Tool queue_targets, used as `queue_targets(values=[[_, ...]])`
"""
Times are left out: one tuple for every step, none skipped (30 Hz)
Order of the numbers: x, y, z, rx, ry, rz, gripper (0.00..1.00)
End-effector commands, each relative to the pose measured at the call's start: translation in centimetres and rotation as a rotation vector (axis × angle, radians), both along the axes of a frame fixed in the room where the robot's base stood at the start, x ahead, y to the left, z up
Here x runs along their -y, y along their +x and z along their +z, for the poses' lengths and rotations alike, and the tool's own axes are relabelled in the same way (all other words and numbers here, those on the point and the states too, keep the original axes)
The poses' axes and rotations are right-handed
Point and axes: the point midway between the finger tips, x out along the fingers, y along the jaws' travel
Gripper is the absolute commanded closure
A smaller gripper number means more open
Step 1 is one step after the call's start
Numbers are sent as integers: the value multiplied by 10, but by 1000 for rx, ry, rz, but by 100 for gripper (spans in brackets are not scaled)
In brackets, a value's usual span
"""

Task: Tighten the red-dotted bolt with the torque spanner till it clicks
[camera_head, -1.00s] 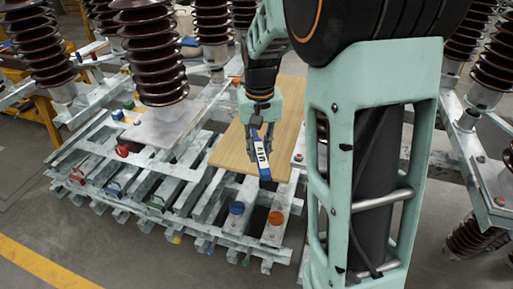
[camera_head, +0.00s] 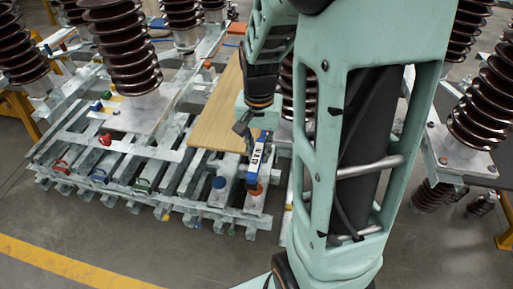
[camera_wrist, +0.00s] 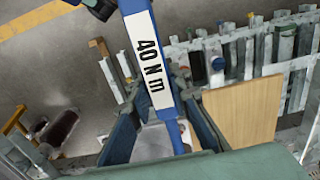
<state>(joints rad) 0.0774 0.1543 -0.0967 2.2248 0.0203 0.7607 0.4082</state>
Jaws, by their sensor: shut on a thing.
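The torque spanner (camera_head: 257,158) is blue with a white label. The wrist view shows its label (camera_wrist: 151,62) reading "40 N m". My gripper (camera_head: 249,130) is shut on it, and the spanner runs between the fingers (camera_wrist: 162,125) and out past the top edge of the wrist view. In the head view the spanner hangs downwards with its lower end in front of an orange cap (camera_head: 254,189); I cannot tell whether they touch. I cannot make out which bolt has the red dot.
A wooden board (camera_head: 212,118) lies on the grey metal frame (camera_head: 173,177), left of my gripper. Tall brown ribbed insulators (camera_head: 122,50) rise behind and at the right. Open floor lies in front.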

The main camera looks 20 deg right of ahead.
Motion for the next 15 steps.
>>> queue_targets(values=[[0,1,-8,1,0,0,100],[0,1,-11,2,0,0,100],[0,1,-15,2,0,1,100],[0,1,-18,2,0,1,100],[0,1,-21,2,0,1,100],[0,1,-25,2,0,1,100],[0,1,-28,2,0,1,100],[0,1,-31,2,0,1,100],[0,1,-31,3,-1,1,100],[0,1,-27,3,-1,1,100],[0,1,-27,3,-1,1,100],[0,1,-27,3,-1,2,100],[0,1,-27,3,-1,2,100],[0,1,-27,3,-1,2,100],[0,1,-26,2,0,2,100]])
